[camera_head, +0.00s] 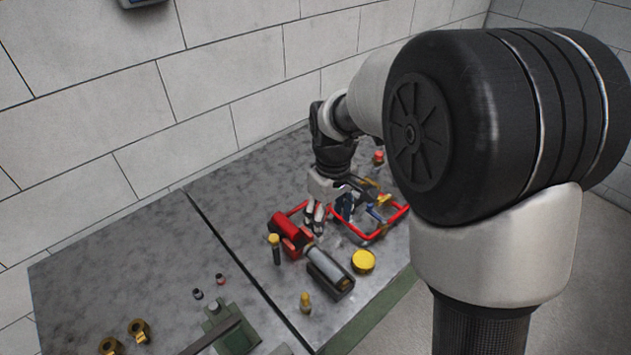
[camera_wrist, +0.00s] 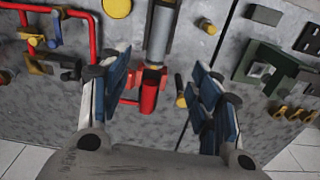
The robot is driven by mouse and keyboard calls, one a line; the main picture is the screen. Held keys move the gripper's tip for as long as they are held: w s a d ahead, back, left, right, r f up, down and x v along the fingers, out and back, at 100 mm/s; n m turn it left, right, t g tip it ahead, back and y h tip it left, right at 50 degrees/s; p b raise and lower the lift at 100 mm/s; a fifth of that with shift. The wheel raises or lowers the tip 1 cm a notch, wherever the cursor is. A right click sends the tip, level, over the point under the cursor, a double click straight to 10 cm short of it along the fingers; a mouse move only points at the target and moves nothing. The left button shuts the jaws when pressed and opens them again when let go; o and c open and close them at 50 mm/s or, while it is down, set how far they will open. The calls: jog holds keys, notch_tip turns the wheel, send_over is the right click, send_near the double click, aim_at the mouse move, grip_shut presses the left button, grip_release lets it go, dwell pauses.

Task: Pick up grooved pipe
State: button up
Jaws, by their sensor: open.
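No part is clearly marked as the grooved pipe, and I cannot tell grooves at this size. A bent red pipe (camera_head: 393,217) stands at the right of the grey table; it also shows at the upper left in the wrist view (camera_wrist: 93,40).
A yellow round cap (camera_head: 363,262), a dark rod with a yellow top (camera_head: 275,248) and a small brass fitting (camera_head: 305,303) stand around the pump. A green vise-like block (camera_head: 235,335) and brass rings (camera_head: 139,330) lie at front left. The table's back left is clear.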

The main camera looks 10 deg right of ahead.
aim_at(326, 262)
jog(key=f+b, duration=0.1)
jog(key=f, duration=0.5)
jog(key=f+b, duration=0.2)
jog(key=f, duration=0.4)
jog(key=f+b, duration=0.2)
jog(key=f, duration=0.4)
jog(key=shift+w+f, duration=0.3)
jog(key=shift+f, duration=0.1)
jog(key=shift+c, duration=0.3)
jog(key=shift+r, duration=0.1)
grip_shut()
